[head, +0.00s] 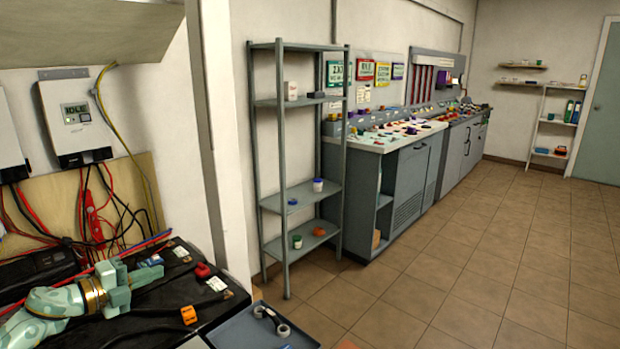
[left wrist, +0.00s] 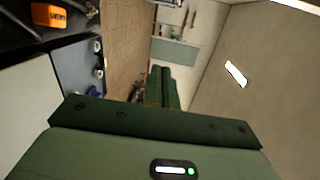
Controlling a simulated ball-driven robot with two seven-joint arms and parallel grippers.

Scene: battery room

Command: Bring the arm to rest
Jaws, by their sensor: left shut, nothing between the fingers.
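My left arm comes in from the lower left of the head view, its pale green wrist with a gold-coloured ring. My left gripper (head: 156,272) is above the black battery top (head: 215,309), pointing right. In the left wrist view its two dark green fingers (left wrist: 162,86) lie together, shut with nothing between them. I cannot tell the exact gap between the gripper and the battery top. My right gripper is in neither view.
An orange piece (head: 188,315) and a red cap (head: 202,271) are on the battery top. A blue-grey tray (head: 240,334) with a dark and grey item is beside it. Cables hang under the white inverter (head: 75,122). A metal shelf (head: 298,190) stands behind; open tiled floor (head: 470,270) lies right.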

